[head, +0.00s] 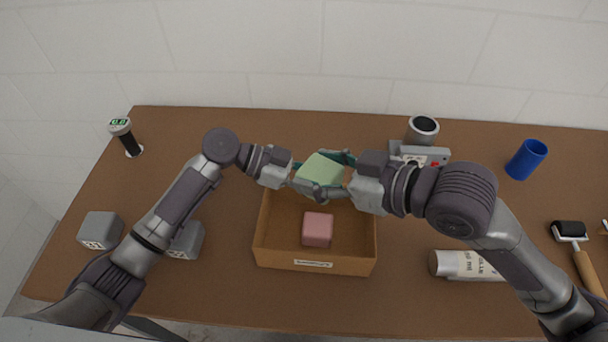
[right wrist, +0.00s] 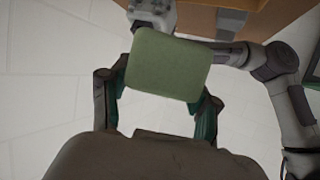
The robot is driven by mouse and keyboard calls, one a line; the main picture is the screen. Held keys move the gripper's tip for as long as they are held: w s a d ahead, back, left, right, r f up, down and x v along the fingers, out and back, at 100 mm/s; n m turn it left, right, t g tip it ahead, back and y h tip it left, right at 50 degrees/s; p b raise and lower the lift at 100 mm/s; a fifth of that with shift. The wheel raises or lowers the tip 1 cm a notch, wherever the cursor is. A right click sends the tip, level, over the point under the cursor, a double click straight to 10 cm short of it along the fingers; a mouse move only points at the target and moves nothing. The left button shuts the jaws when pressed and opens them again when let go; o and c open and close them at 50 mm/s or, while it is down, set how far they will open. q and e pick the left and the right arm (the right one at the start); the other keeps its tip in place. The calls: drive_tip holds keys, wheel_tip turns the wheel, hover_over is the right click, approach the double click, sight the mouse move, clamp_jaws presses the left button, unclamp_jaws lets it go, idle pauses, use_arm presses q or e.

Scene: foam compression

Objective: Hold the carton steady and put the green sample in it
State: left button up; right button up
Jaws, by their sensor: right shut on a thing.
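The open brown carton (head: 272,243) stands in the middle of the table. The green sample (head: 321,169), a soft-looking block, is above the carton's far side. It fills the middle of the right wrist view (right wrist: 165,72). My right gripper (head: 337,172) is shut on it, with a teal-lined finger on each side in the right wrist view (right wrist: 158,95). My left gripper (head: 304,186) is close beside the green sample, at the carton's far left; its fingertips are partly hidden and I cannot tell whether it grips the wall. A pink block (head: 317,229) lies inside the carton.
Two grey cubes (head: 100,229) are at left, one (head: 187,241) partly behind my left arm. A device with a green display (head: 121,128), a grey machine (head: 424,152), a blue cup (head: 526,159), a white tube (head: 463,264) and a roller (head: 571,232) surround the carton.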

use_arm(q)
drive_tip(key=shift+d, duration=0.15)
clamp_jaws()
drive_tip(key=shift+f, duration=0.1)
use_arm(e)
drive_tip(key=shift+f, duration=0.1)
